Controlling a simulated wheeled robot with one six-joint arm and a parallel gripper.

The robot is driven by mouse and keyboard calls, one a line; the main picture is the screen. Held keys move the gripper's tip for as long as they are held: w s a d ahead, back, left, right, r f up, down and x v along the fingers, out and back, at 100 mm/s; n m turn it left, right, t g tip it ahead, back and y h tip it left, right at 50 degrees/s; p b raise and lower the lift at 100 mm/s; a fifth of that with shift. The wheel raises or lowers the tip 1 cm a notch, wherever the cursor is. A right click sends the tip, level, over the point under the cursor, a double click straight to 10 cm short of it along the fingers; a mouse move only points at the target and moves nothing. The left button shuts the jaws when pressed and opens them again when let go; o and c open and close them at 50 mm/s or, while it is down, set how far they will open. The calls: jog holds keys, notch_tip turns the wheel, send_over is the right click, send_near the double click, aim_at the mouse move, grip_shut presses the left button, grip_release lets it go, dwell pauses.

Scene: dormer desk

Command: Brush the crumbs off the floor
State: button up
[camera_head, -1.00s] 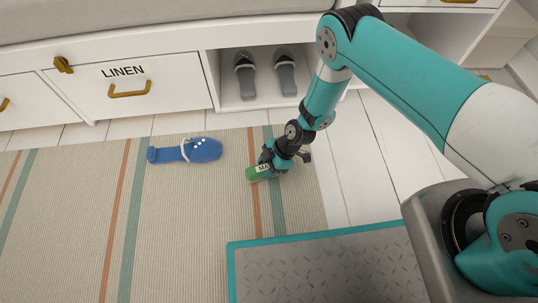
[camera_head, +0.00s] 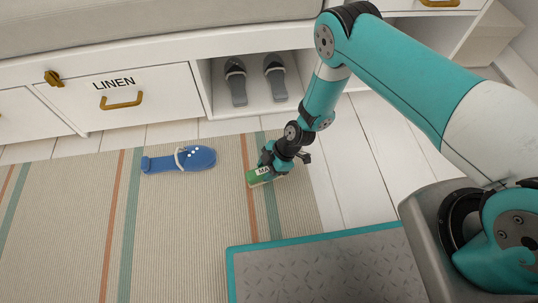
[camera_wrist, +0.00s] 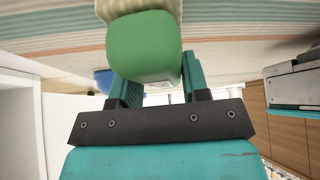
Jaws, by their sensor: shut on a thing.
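My gripper (camera_head: 272,162) is shut on a green brush (camera_head: 260,178) with a white label reading "MA", partly hidden by the jaws. The brush is low over the right part of the striped rug; I cannot tell if it touches. In the wrist view, the brush's green body (camera_wrist: 143,45) sits between the two fingers (camera_wrist: 160,88), with a pale part beyond it. A blue flat, slipper-shaped thing (camera_head: 200,158) with a white strap lies on the rug to the left. Several small white dots show on it; I cannot tell if they are crumbs. No crumbs can be made out elsewhere.
The rug (camera_head: 70,220) lies over pale floorboards (camera_head: 350,165). A bench with a "LINEN" drawer (camera_head: 125,105) stands behind. Two grey slippers (camera_head: 275,78) are in its open cubby. A grey, teal-edged platform (camera_head: 320,270) is in front.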

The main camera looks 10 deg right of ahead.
jog(key=shift+r+p, duration=2.35)
jog(key=shift+r, duration=0.9)
